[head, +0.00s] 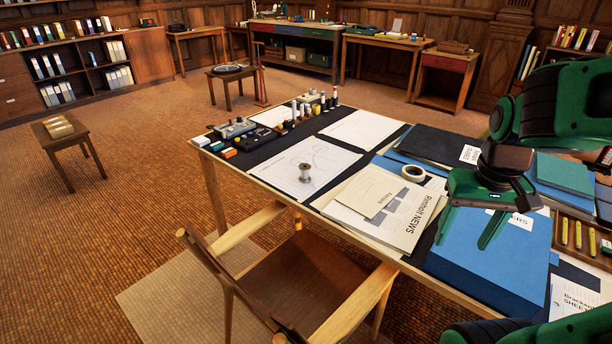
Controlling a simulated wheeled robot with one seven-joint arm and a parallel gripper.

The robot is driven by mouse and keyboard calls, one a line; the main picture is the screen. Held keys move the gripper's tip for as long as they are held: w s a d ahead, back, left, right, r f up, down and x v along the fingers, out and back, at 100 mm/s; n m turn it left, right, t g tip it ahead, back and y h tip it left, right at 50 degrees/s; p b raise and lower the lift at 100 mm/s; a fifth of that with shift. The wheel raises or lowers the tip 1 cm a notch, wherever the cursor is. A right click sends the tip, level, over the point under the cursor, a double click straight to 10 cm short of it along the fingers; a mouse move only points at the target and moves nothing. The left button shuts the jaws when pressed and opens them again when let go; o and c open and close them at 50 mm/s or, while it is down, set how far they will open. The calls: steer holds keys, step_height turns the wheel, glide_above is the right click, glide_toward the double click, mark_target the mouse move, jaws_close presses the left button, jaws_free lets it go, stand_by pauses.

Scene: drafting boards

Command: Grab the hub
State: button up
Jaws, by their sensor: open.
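The hub (305,173) appears to be the small grey metal flanged piece standing on a white drawing sheet (278,165), near the table's front left edge. Nothing covers it. My gripper (469,228) is green, with its two fingers apart and pointing down. It is over the blue folders on the right part of the table, well to the right of the hub. Nothing shows between the fingers.
Between hub and gripper lie a newspaper (405,218) and a tape roll (413,173). Small bottles (323,101) and a grey device (235,128) stand behind the hub. A chair (290,285) stands against the table's front. Pencils (578,236) lie in a tray at right.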

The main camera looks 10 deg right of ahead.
steer(key=w+f+n+t, duration=0.2)
steer(key=w+f+n, duration=0.1)
steer(key=w, duration=1.2)
steer(key=n+t+y, duration=0.5)
steer(key=n+t, duration=0.1)
steer(key=t, duration=0.4)
glide_toward(306, 168)
steer(key=x, duration=0.5)
steer(key=shift+a, duration=0.1)
steer(key=x, duration=1)
steer(key=shift+w+d, duration=0.15)
steer(key=shift+d, duration=0.05)
steer(key=c, duration=1.2)
